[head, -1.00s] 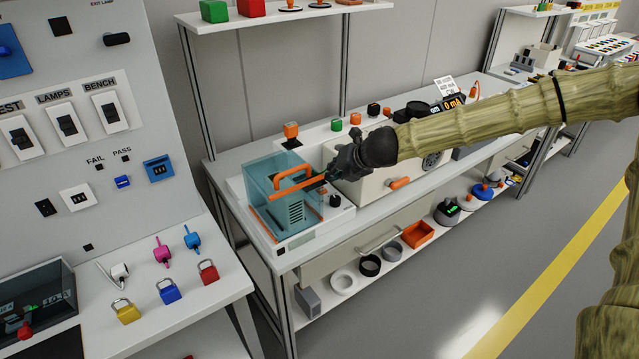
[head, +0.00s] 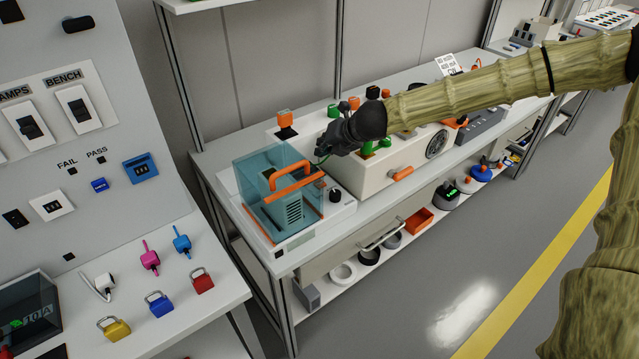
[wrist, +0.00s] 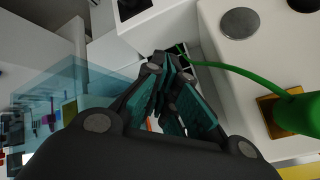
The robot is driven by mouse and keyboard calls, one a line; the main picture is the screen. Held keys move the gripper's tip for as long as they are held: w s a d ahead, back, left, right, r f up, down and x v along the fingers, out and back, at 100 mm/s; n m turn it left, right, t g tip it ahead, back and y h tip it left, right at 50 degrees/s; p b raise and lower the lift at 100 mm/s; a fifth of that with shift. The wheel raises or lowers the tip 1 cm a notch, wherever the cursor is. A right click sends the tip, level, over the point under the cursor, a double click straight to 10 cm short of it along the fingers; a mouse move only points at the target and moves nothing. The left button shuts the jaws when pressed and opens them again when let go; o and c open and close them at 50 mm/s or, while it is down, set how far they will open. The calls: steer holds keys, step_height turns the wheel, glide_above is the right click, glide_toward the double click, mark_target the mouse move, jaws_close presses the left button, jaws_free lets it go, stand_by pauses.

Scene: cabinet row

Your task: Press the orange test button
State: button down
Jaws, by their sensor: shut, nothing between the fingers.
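A see-through teal cover (head: 262,167) with an orange handle (head: 300,176) stands on a white unit (head: 300,238) on the bench. An orange block on a black base (head: 285,117) stands behind the cover. I see no label, so I cannot tell whether this is the test button. My gripper (head: 322,153) is to the right of the cover's back part, above the bench, and looks apart from the handle. In the wrist view my gripper (wrist: 165,68) has its fingers together and empty, with the cover (wrist: 62,88) to the left.
A white box (head: 375,180) with green and orange pieces on top stands right of the cover. A green cable (wrist: 225,70) runs close past my fingertips in the wrist view. A black knob (head: 335,195) sits beside the cover. A switch panel (head: 90,130) stands at the left.

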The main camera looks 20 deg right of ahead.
steer(key=shift+f+b, duration=3.35)
steer(key=shift+f, duration=0.85)
steer(key=shift+f, duration=0.1)
steer(key=shift+f+b, duration=0.3)
steer(key=shift+b, duration=0.1)
steer(key=shift+s+f+b, duration=0.1)
steer(key=shift+f+b, duration=0.35)
steer(key=shift+r+p, duration=0.65)
steer(key=shift+r, duration=0.25)
steer(key=shift+r+p, duration=1.95)
steer(key=shift+r, duration=0.6)
